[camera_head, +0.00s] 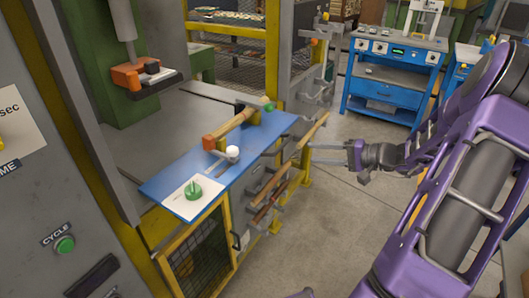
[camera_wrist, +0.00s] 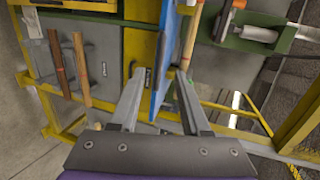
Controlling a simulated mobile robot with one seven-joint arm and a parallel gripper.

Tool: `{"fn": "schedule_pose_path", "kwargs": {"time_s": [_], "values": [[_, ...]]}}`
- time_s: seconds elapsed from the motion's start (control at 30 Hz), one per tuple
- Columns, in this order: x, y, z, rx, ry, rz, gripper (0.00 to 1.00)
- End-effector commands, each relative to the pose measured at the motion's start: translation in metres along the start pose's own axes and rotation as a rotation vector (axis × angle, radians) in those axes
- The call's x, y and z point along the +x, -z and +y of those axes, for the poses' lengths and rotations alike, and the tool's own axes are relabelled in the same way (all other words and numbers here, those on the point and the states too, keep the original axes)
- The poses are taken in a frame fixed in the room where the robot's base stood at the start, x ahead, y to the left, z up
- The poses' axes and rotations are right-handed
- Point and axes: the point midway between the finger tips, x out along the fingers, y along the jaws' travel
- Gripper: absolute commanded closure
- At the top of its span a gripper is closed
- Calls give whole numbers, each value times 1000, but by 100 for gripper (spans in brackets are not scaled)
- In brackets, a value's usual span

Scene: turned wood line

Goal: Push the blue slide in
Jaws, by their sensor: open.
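The blue slide appears as a flat blue board (camera_head: 264,137) on top of the yellow-framed bench in the head view. On it are a turned wooden piece between end blocks, a white knob (camera_head: 232,151) and a green dial (camera_head: 193,190) on a white plate. My gripper (camera_head: 313,153) is open and empty to the right of the bench, its fingers pointing left at the front side. In the wrist view the board shows edge-on as a blue strip (camera_wrist: 168,50), beyond and between the open fingers (camera_wrist: 160,78). I see no contact with it.
A long wooden bar (camera_head: 299,154) runs along the bench front near my fingertips. Handles and drawers sit below it. A grey machine with a green cycle button (camera_head: 65,244) stands left. A blue cart (camera_head: 389,75) stands behind; the floor on the right is mostly clear.

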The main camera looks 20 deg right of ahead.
Motion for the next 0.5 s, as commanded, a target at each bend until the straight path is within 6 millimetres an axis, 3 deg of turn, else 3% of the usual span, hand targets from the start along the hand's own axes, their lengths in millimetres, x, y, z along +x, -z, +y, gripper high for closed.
{"fn": "schedule_pose_path", "kwargs": {"time_s": [0.1, 0.23, 0.5], "values": [[-16, 14, 7, 32, 53, 52, 53], [-14, 17, 8, 39, 67, 64, 53], [35, 19, 5, 38, 64, 58, 53]]}}
